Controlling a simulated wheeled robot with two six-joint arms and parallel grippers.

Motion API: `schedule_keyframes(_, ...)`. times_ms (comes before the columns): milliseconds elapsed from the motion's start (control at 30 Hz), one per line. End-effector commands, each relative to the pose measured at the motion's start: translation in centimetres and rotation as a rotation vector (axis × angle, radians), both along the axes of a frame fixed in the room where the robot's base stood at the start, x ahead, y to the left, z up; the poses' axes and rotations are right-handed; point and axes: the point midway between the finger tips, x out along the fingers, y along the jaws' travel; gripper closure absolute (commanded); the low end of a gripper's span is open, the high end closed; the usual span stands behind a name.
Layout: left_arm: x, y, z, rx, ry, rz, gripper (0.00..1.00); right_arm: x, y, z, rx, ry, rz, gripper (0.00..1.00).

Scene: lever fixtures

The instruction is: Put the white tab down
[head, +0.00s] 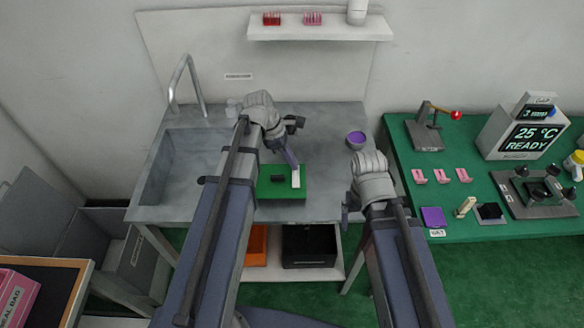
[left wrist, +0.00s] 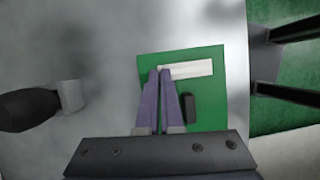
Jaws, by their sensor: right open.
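The white tab (head: 296,179) is a small pale bar over the right part of a green block (head: 270,188) on the grey counter. In the left wrist view the tab (left wrist: 192,69) extends right from the fingertips. My left gripper (head: 293,165) has its purple fingers close together, shut on the tab's near end; its fingertips also show in the left wrist view (left wrist: 160,71). I cannot tell if the tab touches the green surface. My right gripper (head: 346,215) is open by the counter's right edge, mostly hidden by its wrist.
A small black piece (left wrist: 188,108) lies on the green block beside the fingers. A purple bowl (head: 356,139) stands at the counter's right, and a sink (head: 185,165) is at the left. The green table (head: 462,205) at right holds a lever fixture (head: 428,133) and several small parts.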

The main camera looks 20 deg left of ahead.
Motion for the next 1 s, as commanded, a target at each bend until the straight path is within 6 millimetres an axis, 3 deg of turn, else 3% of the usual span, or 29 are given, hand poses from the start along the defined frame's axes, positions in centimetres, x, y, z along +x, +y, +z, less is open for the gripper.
schedule_keyframes(67, 0.0, 0.0, -1.17, 0.0, 0.0, 0.0, 1.0, 0.0, 0.0, -1.18, 0.0, 0.0, 0.0, 0.1)
schedule_keyframes(467, 0.0, 0.0, -1.36, 0.0, 0.0, 0.0, 1.0, 0.0, 0.0, -1.36, 0.0, 0.0, 0.0, 0.1)
schedule_keyframes(767, 0.0, -0.01, -1.24, 0.0, 0.0, 0.0, 0.67, 0.0, 0.0, -1.24, 0.0, 0.0, 0.0, 0.1)
schedule_keyframes(1000, 0.01, -0.01, -1.21, 0.0, 0.0, 0.0, 0.67, 0.0, 0.0, -1.21, 0.0, 0.0, 0.0, 0.1)
